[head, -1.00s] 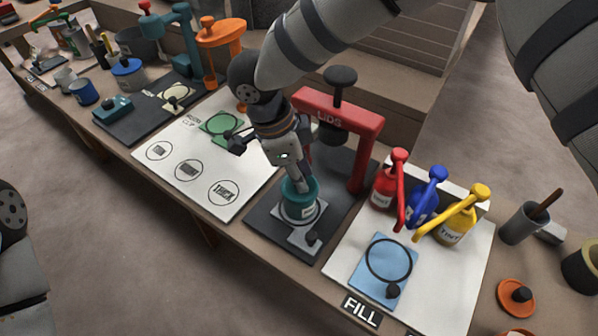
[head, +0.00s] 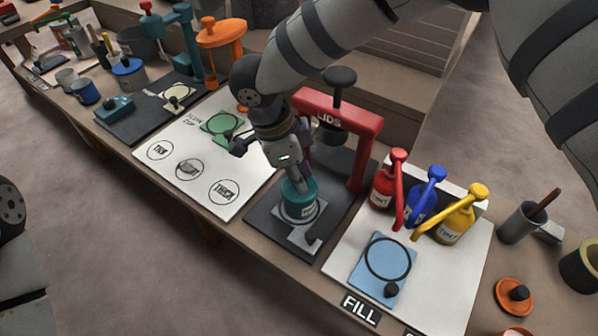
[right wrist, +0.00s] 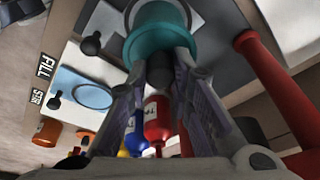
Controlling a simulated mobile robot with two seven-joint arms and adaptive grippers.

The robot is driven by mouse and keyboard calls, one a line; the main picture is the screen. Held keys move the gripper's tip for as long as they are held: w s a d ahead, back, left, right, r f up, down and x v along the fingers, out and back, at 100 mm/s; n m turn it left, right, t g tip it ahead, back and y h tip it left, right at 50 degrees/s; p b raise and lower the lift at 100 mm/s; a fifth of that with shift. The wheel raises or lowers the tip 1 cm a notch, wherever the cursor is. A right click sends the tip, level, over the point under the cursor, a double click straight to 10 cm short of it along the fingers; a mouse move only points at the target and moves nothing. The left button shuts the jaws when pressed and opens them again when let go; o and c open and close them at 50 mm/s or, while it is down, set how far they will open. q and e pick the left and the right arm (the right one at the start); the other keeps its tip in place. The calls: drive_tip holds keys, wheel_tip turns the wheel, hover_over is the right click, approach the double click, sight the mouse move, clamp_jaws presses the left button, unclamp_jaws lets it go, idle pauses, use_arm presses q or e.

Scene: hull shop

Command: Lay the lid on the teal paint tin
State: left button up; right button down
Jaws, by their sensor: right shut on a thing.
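In the right wrist view, my right gripper (right wrist: 158,72) is shut on the dark knob (right wrist: 160,72) of the teal lid (right wrist: 162,38). The lid is at the tin's top; I cannot tell whether it touches the rim all round. The fingers hide part of the lid and tin. My left gripper is not in view.
The red press (head: 368,150) rises close beside my right gripper. Red (head: 383,190), blue (head: 423,205) and yellow (head: 453,228) pump bottles stand to the right. A blue mat (head: 373,282) lies in front of them. An orange lid (head: 512,305) lies farther right. The white sheet (head: 205,190) to the left is mostly clear.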

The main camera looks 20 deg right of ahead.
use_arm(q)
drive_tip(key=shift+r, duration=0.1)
use_arm(e)
drive_tip(key=shift+f, duration=0.15)
idle(0.4)
drive_tip(key=c, duration=0.9)
unclamp_jaws()
drive_tip(key=shift+o, duration=0.2)
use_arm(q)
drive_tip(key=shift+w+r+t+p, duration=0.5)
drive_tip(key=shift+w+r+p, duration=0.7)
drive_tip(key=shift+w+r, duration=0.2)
use_arm(e)
drive_tip(key=shift+r, duration=3.55)
